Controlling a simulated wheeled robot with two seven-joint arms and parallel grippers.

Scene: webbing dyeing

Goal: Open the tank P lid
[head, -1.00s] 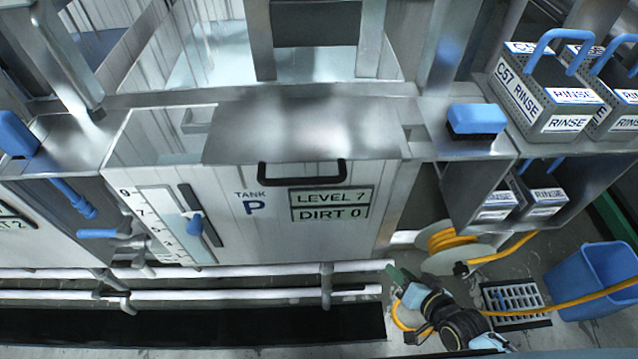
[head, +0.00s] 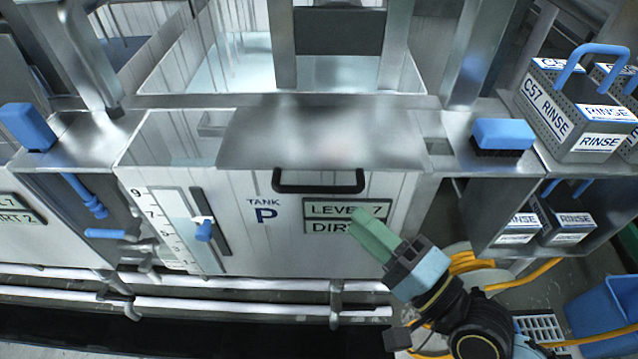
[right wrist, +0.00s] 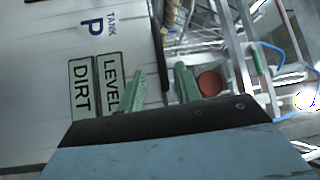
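Tank P (head: 232,240) is a pale steel tank with a blue P on its front, which also shows in the right wrist view (right wrist: 60,40). Its grey metal lid (head: 320,135) covers the middle and right of the top; the inside shows at the left. A black bar handle (head: 318,189) is at the lid's front edge. My right gripper (head: 364,228) is below and right of the handle, in front of the display panel (head: 318,209), partly hiding it. In the right wrist view its green fingers (right wrist: 160,88) are apart with nothing between them. My left gripper is not in view.
A blue brush (head: 503,134) lies on the ledge right of the tank, beside rinse baskets (head: 570,122). A level gauge with a blue slider (head: 204,230) is on the tank front. White pipes (head: 250,305) run below. A yellow hose (head: 525,277) and blue bin (head: 600,310) are lower right.

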